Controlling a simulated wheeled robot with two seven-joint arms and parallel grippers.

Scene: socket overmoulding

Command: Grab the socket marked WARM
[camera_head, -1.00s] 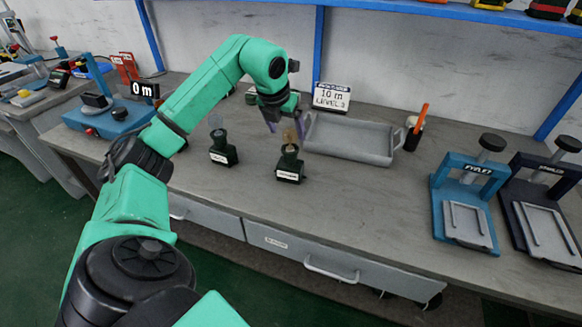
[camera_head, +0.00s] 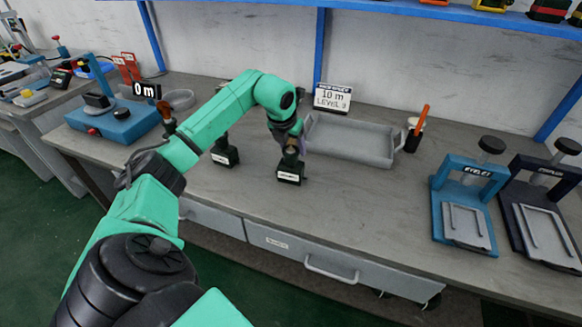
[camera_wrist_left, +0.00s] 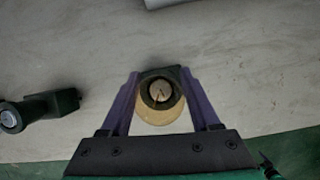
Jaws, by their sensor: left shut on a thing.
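A dark green holder (camera_head: 290,172) with a small white label stands upright on the bench. Its label is too small to read, so I cannot tell whether it says WARM. My left gripper (camera_head: 291,141) points down over it. In the left wrist view, the purple fingers of my left gripper (camera_wrist_left: 160,88) are shut on a round tan, translucent socket (camera_wrist_left: 158,115), one finger on each side, with the dark holder just below. A second labelled dark holder (camera_head: 224,153) stands to the left; it also shows in the wrist view (camera_wrist_left: 40,108). My right gripper is out of view.
A grey tray (camera_head: 350,157) lies just behind and right of the gripped socket. A level sign (camera_head: 332,98) stands behind it. A cup with an orange tool (camera_head: 414,135) and two presses (camera_head: 468,200) stand further right. The bench front is clear.

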